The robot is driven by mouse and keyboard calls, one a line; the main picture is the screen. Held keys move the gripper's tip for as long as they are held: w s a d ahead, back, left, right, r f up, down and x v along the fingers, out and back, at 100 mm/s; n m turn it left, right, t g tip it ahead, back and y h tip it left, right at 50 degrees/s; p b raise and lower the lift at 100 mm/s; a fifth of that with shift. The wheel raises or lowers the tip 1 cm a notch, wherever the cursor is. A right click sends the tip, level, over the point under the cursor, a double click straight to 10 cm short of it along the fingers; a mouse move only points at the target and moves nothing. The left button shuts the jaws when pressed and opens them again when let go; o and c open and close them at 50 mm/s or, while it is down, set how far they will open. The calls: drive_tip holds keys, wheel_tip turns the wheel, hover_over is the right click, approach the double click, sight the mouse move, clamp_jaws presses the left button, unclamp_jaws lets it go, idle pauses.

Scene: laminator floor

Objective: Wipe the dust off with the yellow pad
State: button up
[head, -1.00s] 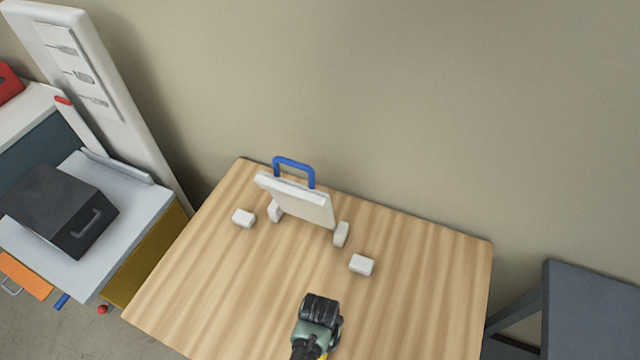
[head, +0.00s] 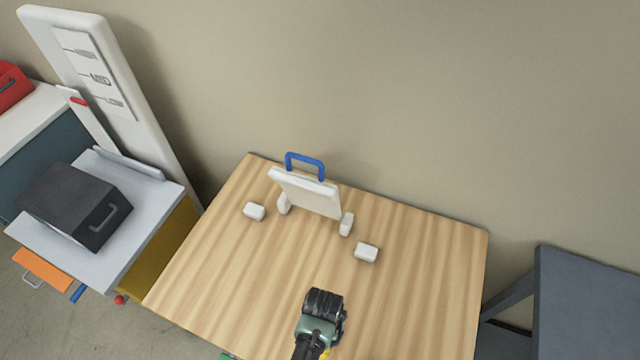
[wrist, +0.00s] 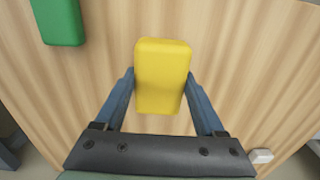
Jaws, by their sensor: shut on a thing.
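The yellow pad (wrist: 162,88) sits between the two blue fingers of my gripper (wrist: 160,74) in the wrist view, and the fingers are shut on it. The wooden tabletop (wrist: 240,60) lies beyond the pad; I cannot tell whether they touch. In the head view my gripper (head: 322,315) is over the front part of the table (head: 215,270), and the pad is mostly hidden. A white tilted panel (head: 306,194) with a blue handle (head: 305,160) stands towards the back of the table. I can make out no dust.
A green block (wrist: 58,22) is at the upper left of the wrist view. Small white blocks (head: 254,211) (head: 366,252) lie on either side of the panel. A dark box (head: 75,205) on a bench is at the left, a grey table (head: 590,305) at the right. The table's right side is clear.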

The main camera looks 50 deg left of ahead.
drive_tip(key=shift+r+p, duration=1.15)
drive_tip(key=shift+r, duration=0.5)
